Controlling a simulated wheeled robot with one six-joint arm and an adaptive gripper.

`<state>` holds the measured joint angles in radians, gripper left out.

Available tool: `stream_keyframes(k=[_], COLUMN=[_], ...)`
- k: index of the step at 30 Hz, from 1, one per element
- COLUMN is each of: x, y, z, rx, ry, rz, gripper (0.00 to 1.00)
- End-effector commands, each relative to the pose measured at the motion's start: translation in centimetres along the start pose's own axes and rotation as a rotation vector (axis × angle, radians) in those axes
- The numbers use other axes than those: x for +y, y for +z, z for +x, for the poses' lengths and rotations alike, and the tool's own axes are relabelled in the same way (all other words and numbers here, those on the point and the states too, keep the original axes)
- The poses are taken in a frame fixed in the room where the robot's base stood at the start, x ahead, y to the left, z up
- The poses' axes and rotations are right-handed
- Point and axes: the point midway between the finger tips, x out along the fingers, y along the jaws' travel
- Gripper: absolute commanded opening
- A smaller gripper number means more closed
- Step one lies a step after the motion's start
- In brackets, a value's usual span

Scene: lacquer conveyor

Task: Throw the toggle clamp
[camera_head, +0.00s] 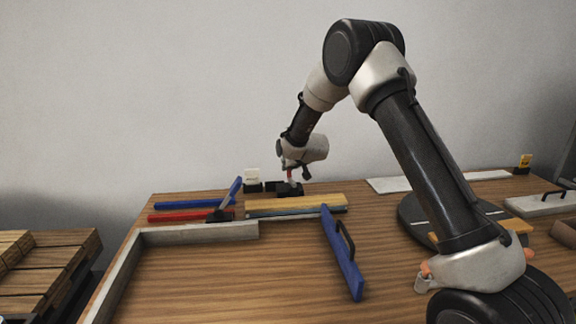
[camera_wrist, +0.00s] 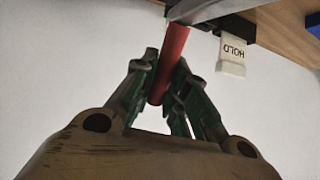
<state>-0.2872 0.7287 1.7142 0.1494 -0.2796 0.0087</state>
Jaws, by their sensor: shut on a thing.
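The toggle clamp's dark base (camera_head: 288,190) sits near the back of the wooden table. Its red handle (camera_wrist: 170,62) shows in the wrist view, joined to a grey metal lever (camera_wrist: 195,10). My gripper (camera_wrist: 165,72) is shut on the red handle, one finger on each side. In the head view my gripper (camera_head: 293,168) reaches down to the handle, which looks roughly upright there. The fingers hide part of the handle, and the clamp's tip is hard to make out.
A white HOLD tag (camera_wrist: 232,56) is beside the clamp. A yellow bar (camera_head: 295,203) lies in front of it. A blue lever (camera_head: 229,192), a red bar (camera_head: 185,215) and a blue panel with a handle (camera_head: 342,255) are nearby. The table's middle front is clear.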

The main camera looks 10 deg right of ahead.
Motion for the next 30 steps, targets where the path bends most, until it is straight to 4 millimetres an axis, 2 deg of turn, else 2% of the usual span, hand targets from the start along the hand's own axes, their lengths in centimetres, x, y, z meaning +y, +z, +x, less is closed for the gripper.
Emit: stream_keyframes(k=[12,30], x=[-0.3,-0.4], y=[1.1,1.5], z=[-1.5,-1.9], rx=[0.241,0.298], ry=[0.003,0.003], rz=[-0.048,-0.062], gripper=[0.0,0.0])
